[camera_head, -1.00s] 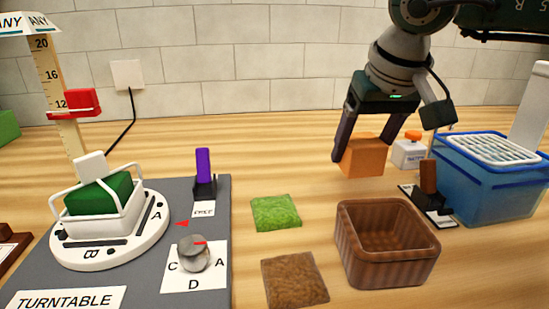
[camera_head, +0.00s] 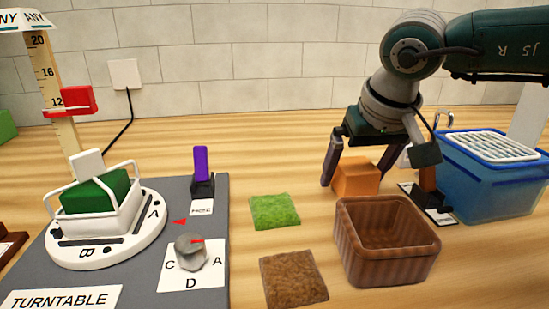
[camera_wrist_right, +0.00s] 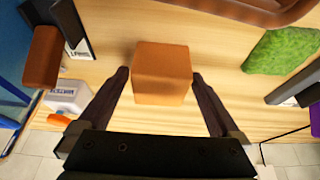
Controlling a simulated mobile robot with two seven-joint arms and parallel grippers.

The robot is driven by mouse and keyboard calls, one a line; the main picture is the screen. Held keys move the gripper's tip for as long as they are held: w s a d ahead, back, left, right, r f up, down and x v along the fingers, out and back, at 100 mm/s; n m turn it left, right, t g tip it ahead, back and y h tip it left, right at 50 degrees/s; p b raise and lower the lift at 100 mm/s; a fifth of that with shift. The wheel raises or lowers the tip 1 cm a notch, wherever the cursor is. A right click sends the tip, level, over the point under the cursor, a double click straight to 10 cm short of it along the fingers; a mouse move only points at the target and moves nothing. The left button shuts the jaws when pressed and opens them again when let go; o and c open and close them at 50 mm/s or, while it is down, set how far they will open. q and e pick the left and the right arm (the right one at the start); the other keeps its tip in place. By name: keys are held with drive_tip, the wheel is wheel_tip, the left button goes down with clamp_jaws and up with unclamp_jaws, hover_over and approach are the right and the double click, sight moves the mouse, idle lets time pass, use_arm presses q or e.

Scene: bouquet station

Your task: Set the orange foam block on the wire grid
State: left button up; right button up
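The orange foam block (camera_head: 356,178) is between the two fingers of my right gripper (camera_head: 353,174), a finger against each side. In the right wrist view the block (camera_wrist_right: 162,72) fills the space between the fingertips of the right gripper (camera_wrist_right: 160,76). I cannot tell whether its underside touches the table. The white wire grid (camera_head: 492,146) lies on top of the blue bin at the right, with nothing on it. The gripper and block are left of the bin and lower than its top. My left gripper is out of view.
The brown ribbed pot (camera_head: 387,272) stands in front of the block. Green (camera_head: 275,211) and brown (camera_head: 293,278) mats lie left.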

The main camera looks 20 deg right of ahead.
drive_tip(key=shift+r, duration=0.4)
drive_tip(key=v, duration=1.1)
drive_tip(key=shift+s+r+p, duration=0.25)
drive_tip(key=shift+p, duration=0.2)
